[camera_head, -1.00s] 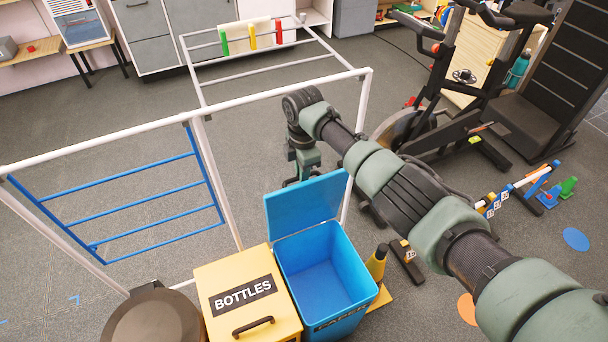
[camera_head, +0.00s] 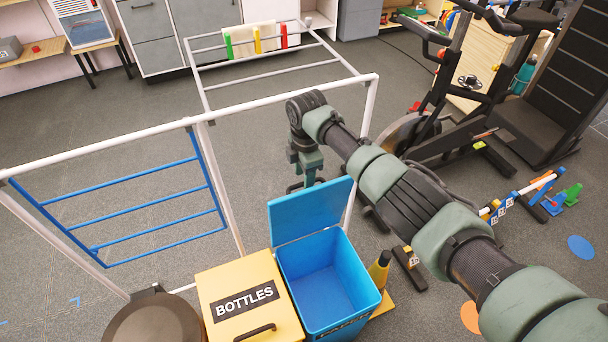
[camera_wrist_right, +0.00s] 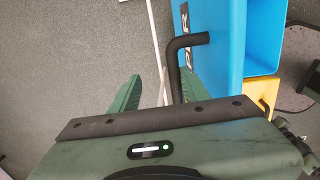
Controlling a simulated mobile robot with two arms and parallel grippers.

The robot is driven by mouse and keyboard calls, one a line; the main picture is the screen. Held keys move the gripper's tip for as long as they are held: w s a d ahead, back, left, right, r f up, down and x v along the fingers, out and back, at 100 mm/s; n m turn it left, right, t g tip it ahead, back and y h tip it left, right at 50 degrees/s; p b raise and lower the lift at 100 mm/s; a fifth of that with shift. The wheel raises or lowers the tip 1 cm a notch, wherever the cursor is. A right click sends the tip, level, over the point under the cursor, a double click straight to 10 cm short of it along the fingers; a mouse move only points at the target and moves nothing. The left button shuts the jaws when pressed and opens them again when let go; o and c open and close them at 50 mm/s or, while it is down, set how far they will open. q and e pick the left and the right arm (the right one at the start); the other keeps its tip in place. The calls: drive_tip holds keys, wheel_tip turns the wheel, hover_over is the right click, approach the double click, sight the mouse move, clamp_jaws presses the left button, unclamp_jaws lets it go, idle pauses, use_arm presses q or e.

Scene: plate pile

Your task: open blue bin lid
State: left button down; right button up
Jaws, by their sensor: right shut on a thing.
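The blue bin (camera_head: 352,275) stands with its lid (camera_head: 310,212) swung up and tilted back, so its empty blue inside shows. My right gripper (camera_head: 304,182) is behind the raised lid, partly hidden by it. In the right wrist view, the lid (camera_wrist_right: 208,50) is at the upper right, and its black bar handle (camera_wrist_right: 174,68) reaches between the fingers of my right gripper (camera_wrist_right: 160,88). The gripper is shut on this handle. My left gripper is not in view.
A yellow bin (camera_head: 240,290) labelled BOTTLES stands left of the blue bin, with a dark round lid (camera_head: 150,320) beyond it. A white frame (camera_head: 110,145) with blue bars stands behind. A yellow bottle-shaped object (camera_head: 380,268) is close on the right. An exercise bike (camera_head: 440,130) stands farther right.

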drive_tip(key=shift+w+r, duration=0.15)
drive_tip(key=shift+r, duration=0.05)
wheel_tip(320, 180, up, 8)
drive_tip(key=shift+s+f+p, duration=0.25)
drive_tip(key=shift+s+p, duration=0.05)
drive_tip(key=shift+s, duration=0.05)
drive_tip(key=shift+s+f, duration=0.15)
